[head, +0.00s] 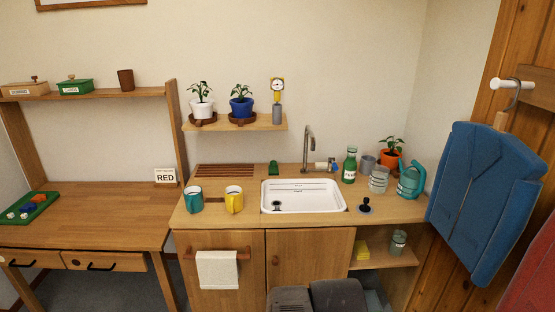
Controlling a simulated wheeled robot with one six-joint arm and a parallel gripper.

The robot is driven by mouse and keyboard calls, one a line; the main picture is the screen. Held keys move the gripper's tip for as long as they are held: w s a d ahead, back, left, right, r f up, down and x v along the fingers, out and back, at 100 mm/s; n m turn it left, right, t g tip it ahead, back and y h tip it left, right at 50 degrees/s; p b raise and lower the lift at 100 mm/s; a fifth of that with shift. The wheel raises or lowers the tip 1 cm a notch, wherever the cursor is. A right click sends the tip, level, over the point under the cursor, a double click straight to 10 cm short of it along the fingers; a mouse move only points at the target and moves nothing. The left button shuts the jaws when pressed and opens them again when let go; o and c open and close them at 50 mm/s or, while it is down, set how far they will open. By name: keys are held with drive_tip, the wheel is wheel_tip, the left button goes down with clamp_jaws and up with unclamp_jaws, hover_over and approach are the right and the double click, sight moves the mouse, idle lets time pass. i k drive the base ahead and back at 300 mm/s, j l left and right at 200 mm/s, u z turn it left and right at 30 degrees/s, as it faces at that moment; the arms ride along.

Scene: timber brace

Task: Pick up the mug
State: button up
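Two mugs stand upright on the wooden counter left of the sink.
The white sink (265,205) and tap (308,148) are right of the mugs. A green bottle (349,166), glass jar (378,180) and teal watering can (411,181) stand farther right. A shelf (240,124) with potted plants hangs above. The desk (90,225) left is mostly clear.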

sight(193, 202)
drive_tip(key=i+j+u, duration=0.35)
drive_tip(key=i+j, duration=0.25)
drive_tip(key=j, duration=0.2)
drive_tip(key=i+j+u, duration=0.4)
drive_tip(key=i+j, duration=0.25)
drive_tip(key=i, duration=0.1)
